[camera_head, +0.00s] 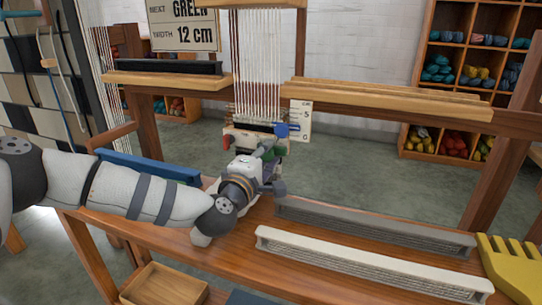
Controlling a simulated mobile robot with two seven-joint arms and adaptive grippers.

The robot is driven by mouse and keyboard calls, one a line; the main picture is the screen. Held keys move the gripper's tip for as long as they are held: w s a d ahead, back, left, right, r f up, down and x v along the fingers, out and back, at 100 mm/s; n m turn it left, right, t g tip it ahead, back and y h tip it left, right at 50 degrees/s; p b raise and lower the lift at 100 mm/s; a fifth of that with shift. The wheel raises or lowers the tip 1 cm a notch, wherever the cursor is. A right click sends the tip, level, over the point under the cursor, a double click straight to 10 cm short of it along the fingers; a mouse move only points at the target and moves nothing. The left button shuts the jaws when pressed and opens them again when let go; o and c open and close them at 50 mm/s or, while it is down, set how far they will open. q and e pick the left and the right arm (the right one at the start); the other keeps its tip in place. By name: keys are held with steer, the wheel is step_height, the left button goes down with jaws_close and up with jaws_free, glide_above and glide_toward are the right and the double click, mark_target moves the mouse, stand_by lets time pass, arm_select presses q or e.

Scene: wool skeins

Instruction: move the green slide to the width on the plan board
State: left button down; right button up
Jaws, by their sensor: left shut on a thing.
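The plan board (190,30) hangs at the upper left and reads "NEXT GREEN", "WIDTH 12 cm". A small carriage with red, blue and green parts sits at the lower end of the white warp threads (262,70). My left gripper (268,158) reaches it from the left and is shut on the green slide (279,150), of which only a little green shows. The gripper hides the rest. A blue piece (281,130) is just above it. A white scale card (300,119) with small numbers stands behind to the right. My right gripper is not in view.
A grey reed (370,226) and a white reed (360,263) lie on the wooden bench to the right. A yellow comb (511,268) is at the right edge. A blue bar (148,166) lies behind my left arm. Yarn shelves (466,60) stand at the back right.

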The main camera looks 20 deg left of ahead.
arm_select(q)
steer(key=shift+a, duration=1.1)
steer(key=c, duration=1.3)
jaws_free()
steer(key=shift+d, duration=0.1)
steer(key=s, duration=1.2)
steer(key=shift+a, duration=0.25)
